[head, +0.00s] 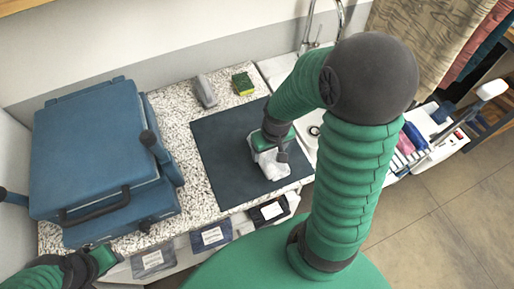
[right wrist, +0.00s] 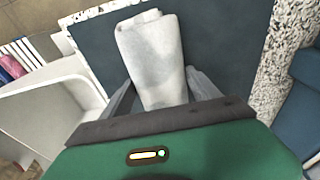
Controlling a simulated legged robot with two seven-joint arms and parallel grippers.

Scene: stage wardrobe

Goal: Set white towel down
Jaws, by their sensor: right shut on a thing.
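The white towel (head: 274,170) is a small folded bundle over the front right part of the dark mat (head: 215,140). In the right wrist view the towel (right wrist: 152,50) stands out between my right gripper's fingers, with the dark mat (right wrist: 215,40) behind it. My right gripper (head: 272,152) is shut on the towel. I cannot tell whether the towel touches the mat. My left gripper (head: 104,258) is at the lower left, by the counter's front edge, and its fingers are not clear.
Blue cases (head: 95,150) fill the left of the speckled counter (head: 180,110). A grey object (head: 205,90) and a green-yellow sponge (head: 242,83) stand behind the mat. A white sink (head: 275,68) is to the right. Most of the mat's left side is clear.

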